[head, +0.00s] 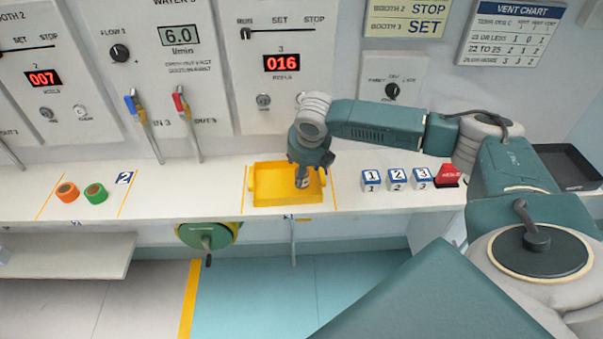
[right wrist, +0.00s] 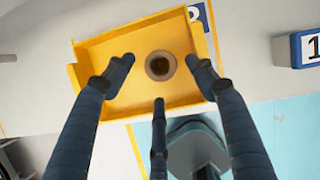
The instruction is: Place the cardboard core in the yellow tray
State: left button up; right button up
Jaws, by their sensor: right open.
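The yellow tray (head: 262,183) lies on the white counter. It also shows in the right wrist view (right wrist: 105,50). The cardboard core (right wrist: 160,65), a brown ring with a dark hole, is inside the tray and seen end-on from above. It appears to stand upright on the tray floor, right of the middle in the right wrist view. My right gripper (right wrist: 160,80) is open over it, its three dark fingers spread around the core with visible gaps. In the head view the right gripper (head: 302,178) points down into the tray and largely hides the core. My left gripper is out of view.
Orange (head: 67,191) and green (head: 96,193) rolls lie at the left. A green wheel with a crank (head: 207,236) is below the counter edge. The control wall rises behind.

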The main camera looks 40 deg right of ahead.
jog(key=v, duration=0.8)
jog(key=shift+r+b, duration=0.2)
jog(key=shift+b, duration=0.1)
jog(key=shift+a+f, duration=0.1)
